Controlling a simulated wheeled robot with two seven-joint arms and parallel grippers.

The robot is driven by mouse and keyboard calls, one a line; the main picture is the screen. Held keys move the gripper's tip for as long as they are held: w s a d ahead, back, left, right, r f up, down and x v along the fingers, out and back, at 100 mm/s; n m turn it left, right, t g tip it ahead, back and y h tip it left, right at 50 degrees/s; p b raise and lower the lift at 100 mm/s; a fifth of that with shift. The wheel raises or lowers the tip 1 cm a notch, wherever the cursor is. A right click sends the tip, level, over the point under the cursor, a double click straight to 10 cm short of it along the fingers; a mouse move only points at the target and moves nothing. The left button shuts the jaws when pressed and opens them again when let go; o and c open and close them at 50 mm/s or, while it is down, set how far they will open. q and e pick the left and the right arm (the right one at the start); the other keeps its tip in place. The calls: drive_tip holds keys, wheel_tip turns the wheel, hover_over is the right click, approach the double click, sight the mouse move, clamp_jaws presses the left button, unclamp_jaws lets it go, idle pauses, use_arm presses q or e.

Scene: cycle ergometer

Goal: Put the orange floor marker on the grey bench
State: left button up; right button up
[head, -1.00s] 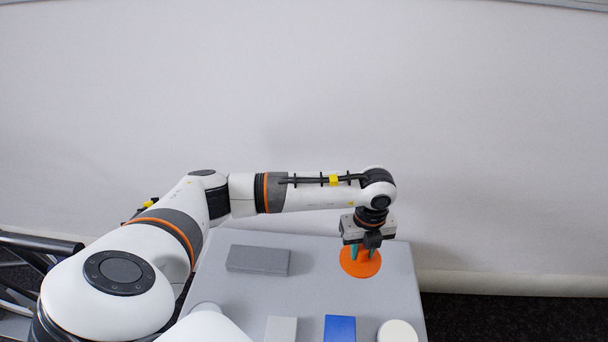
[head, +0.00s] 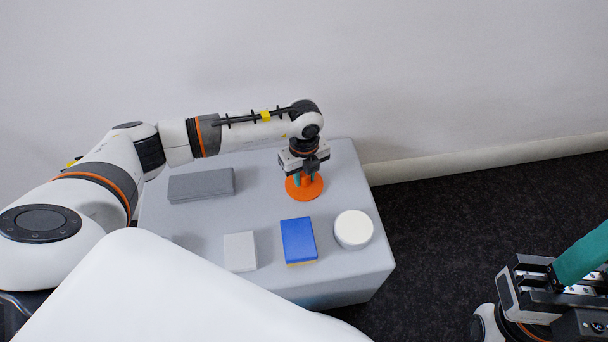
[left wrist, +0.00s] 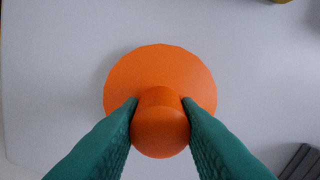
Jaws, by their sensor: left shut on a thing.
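The orange floor marker (head: 304,190) has a round flat base and a knob on top. It is at the far right part of the grey bench (head: 345,160), upright. My left gripper (head: 306,178) points down and is shut on the knob. In the left wrist view the teal fingers press both sides of the knob of the marker (left wrist: 160,70). I cannot tell whether the base touches the bench top or sits just above it. My right gripper (head: 562,275) is partly in view at the lower right, away from the bench; its opening is unclear.
On the bench are a dark grey block (head: 201,185), a light grey block (head: 240,251), a blue block (head: 299,240) with a yellow underside and a white round tub (head: 353,229). A wall (head: 450,80) stands behind. The dark floor (head: 480,210) right of the bench is clear.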

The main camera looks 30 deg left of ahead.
use_arm(q)
drive_tip(key=shift+f, duration=0.15)
drive_tip(key=o, duration=1)
